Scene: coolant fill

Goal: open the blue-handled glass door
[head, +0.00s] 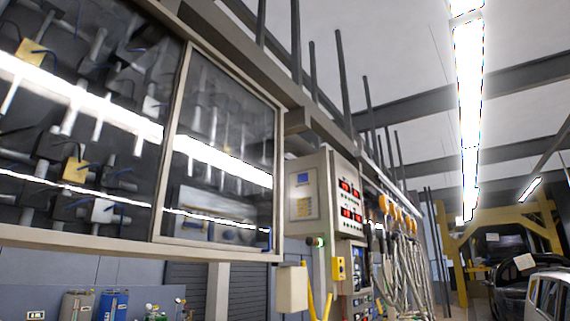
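A large glass-fronted cabinet (130,240) with a beige frame fills the left of the head view. Its right part is a framed glass door (215,125), which looks shut against the cabinet. Bright light strips reflect across the glass. Behind it are grey fittings and a pale panel. My gripper is not in view.
Right of the cabinet stands a beige control box (312,195) with red displays. Several hoses (405,265) hang beyond it. A blue canister (112,305) stands low at left. Vehicles (545,292) and a yellow frame (500,215) are at far right.

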